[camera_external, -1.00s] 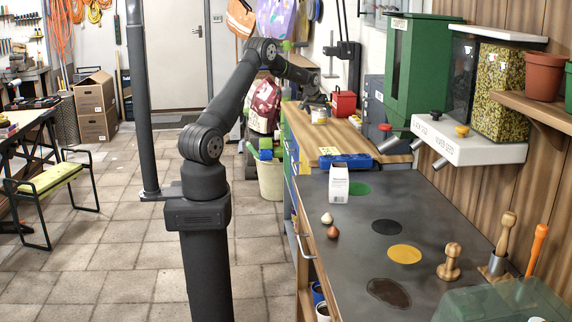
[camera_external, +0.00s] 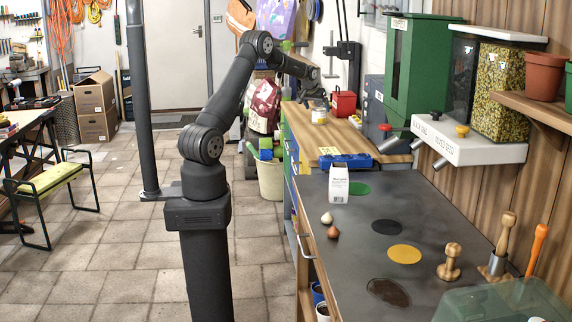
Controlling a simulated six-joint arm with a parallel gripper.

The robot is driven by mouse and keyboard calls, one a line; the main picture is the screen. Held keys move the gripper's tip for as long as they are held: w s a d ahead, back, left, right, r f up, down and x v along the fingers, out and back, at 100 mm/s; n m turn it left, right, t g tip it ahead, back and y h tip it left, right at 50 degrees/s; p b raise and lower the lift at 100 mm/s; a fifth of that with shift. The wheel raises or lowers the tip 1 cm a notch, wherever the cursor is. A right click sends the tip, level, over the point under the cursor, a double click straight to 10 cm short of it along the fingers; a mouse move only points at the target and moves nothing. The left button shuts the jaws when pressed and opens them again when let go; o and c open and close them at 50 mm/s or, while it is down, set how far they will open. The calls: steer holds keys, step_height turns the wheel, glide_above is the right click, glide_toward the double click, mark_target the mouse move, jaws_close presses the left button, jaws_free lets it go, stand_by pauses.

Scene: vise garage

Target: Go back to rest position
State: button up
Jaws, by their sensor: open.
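My arm rises from its dark column at the left of the workbench and bends forward over the wooden part of the bench. My gripper (camera_external: 316,101) is small and far from the camera, above the back left of the wooden top, near a small jar. Its fingers are hard to make out, and I see nothing held in it.
The dark worktop (camera_external: 350,245) carries a white carton (camera_external: 339,184), two small bulbs (camera_external: 332,232), coloured round patches and a wooden stamp (camera_external: 449,263). A blue case (camera_external: 346,161), a red box (camera_external: 343,103) and a green dispenser (camera_external: 419,75) stand farther back. A dark post stands left of the arm.

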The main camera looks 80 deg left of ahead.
mark_target(320, 108)
steer(key=x, duration=0.5)
steer(key=shift+a+f, duration=0.1)
steer(key=shift+f, duration=0.15)
step_height(320, 108, up, 4)
steer(key=shift+w+a+r, duration=0.1)
steer(key=shift+r, duration=0.1)
steer(key=w+d+r, duration=0.4)
steer(key=d+r, duration=0.3)
steer(key=d, duration=0.4)
steer(key=w+d+f+m+t+h, duration=0.1)
steer(key=d+m, duration=0.1)
steer(key=d, duration=0.7)
steer(key=w+d+f+m, duration=0.1)
steer(key=w+d+f, duration=0.1)
steer(key=d, duration=0.7)
steer(key=s+d+r+m+h, duration=0.1)
steer(key=d+r, duration=0.3)
steer(key=d, duration=1.1)
steer(key=s+d+r+m+t+h, duration=0.1)
steer(key=d+r+m, duration=0.3)
steer(key=d, duration=1.1)
steer(key=shift+s+t+h, duration=0.3)
steer(key=shift+s+h, duration=0.1)
steer(key=shift+h, duration=0.1)
